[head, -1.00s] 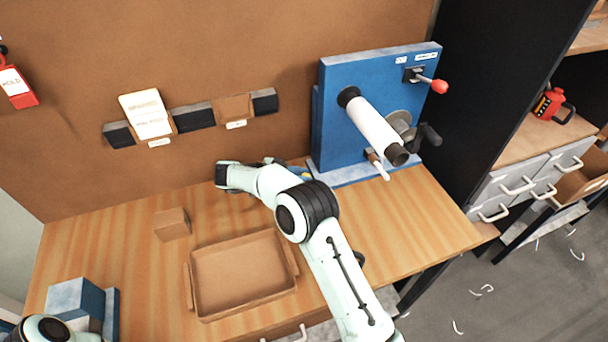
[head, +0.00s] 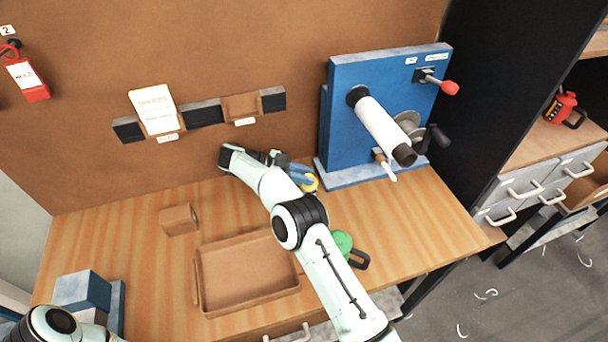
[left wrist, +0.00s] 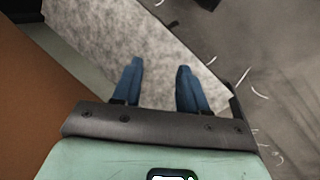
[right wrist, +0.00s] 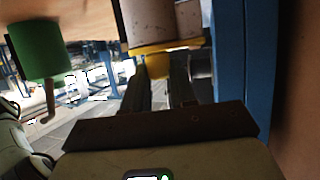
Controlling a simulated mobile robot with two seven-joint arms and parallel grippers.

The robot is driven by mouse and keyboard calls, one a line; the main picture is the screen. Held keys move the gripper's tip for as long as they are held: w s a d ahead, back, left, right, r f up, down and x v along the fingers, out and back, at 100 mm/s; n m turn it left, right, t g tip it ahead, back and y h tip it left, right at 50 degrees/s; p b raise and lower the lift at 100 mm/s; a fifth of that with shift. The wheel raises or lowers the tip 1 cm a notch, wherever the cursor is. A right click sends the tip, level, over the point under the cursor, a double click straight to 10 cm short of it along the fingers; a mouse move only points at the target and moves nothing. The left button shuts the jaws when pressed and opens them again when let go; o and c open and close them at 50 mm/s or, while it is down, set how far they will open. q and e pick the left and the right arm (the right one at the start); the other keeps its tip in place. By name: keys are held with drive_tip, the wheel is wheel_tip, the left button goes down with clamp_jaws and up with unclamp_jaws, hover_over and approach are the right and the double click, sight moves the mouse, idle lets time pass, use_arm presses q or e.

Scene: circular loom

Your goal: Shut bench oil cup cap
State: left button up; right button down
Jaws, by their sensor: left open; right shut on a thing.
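The bench oil cup shows in the right wrist view as a greyish cylinder (right wrist: 165,22) with a yellow cap (right wrist: 158,66) at the end towards me. My right gripper (right wrist: 166,88) is shut on a yellow part of the cap; its fingertips partly hide it. In the head view the cap (head: 311,183) is a small yellow patch beside my right gripper's blue fingers (head: 298,171); my arm hides most of the cup. I cannot tell how far the cap is closed. My left gripper (left wrist: 157,85) is open and empty above the floor.
The blue loom stand (head: 345,120) with its white roller (head: 385,130) stands right of the cup. A green item (head: 343,243) is partly behind my right arm. A brown tray (head: 245,280) and a small brown block (head: 178,219) lie on the bench.

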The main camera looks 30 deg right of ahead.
drive_tip(key=c, duration=1.2)
unclamp_jaws()
drive_tip(key=shift+d, duration=0.1)
